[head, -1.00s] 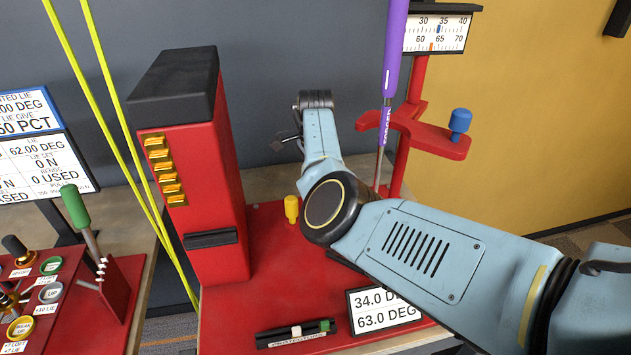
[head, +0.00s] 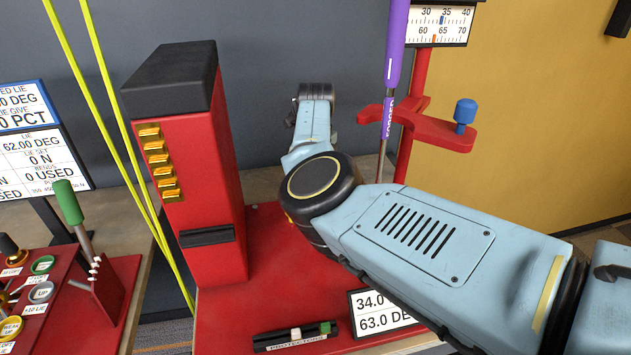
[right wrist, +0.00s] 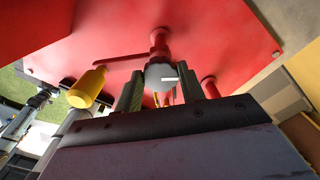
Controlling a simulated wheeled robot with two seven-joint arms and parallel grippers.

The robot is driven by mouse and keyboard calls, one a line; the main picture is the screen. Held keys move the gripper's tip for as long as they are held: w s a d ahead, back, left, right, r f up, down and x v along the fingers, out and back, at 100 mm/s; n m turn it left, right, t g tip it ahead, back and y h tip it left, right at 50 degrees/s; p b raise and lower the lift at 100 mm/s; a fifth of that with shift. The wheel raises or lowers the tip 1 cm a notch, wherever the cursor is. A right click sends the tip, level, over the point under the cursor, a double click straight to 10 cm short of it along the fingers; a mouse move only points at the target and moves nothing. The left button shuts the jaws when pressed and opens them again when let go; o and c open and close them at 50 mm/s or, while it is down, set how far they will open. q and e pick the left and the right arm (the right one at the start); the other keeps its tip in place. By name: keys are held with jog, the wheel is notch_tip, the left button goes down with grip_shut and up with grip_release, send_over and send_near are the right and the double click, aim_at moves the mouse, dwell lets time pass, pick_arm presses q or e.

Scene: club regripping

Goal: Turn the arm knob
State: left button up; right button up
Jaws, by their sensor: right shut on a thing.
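The arm knob, a round grey knob with a white line (right wrist: 160,75), shows in the right wrist view in front of a red stem under the red structure. My right gripper (right wrist: 160,90) has its two fingers closed on either side of this knob. In the head view my right arm reaches in from the right across the red base; the gripper's fingertips and the grey knob are hidden there. My left gripper is not in view.
A yellow knob (right wrist: 88,87) is close left of the fingers. A red tower with a black top (head: 185,170) stands left of my arm. A purple-gripped club (head: 395,50) stands behind it, beside a red bracket with a blue knob (head: 465,111). Angle readouts (head: 375,315) are in front.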

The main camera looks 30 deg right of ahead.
jog(key=m+b, duration=0.1)
jog(key=m, duration=0.3)
jog(key=shift+m+b, duration=0.3)
jog(key=m+b, duration=0.1)
jog(key=m, duration=0.2)
jog(key=shift+d+m, duration=0.1)
jog(key=shift+m, duration=0.3)
jog(key=m+b, duration=0.1)
jog(key=m, duration=0.3)
jog(key=shift+b, duration=0.3)
jog(key=m+b, duration=0.1)
jog(key=m, duration=0.3)
jog(key=shift+d, duration=0.1)
jog(key=m, duration=0.4)
jog(key=shift+m+b, duration=0.3)
jog(key=m, duration=0.3)
jog(key=shift+s+m, duration=0.1)
jog(key=shift+m, duration=0.2)
jog(key=m, duration=0.4)
jog(key=shift+r+b, duration=0.1)
jog(key=shift+b, duration=0.3)
jog(key=shift+s+m, duration=0.1)
jog(key=shift+m, duration=2.1)
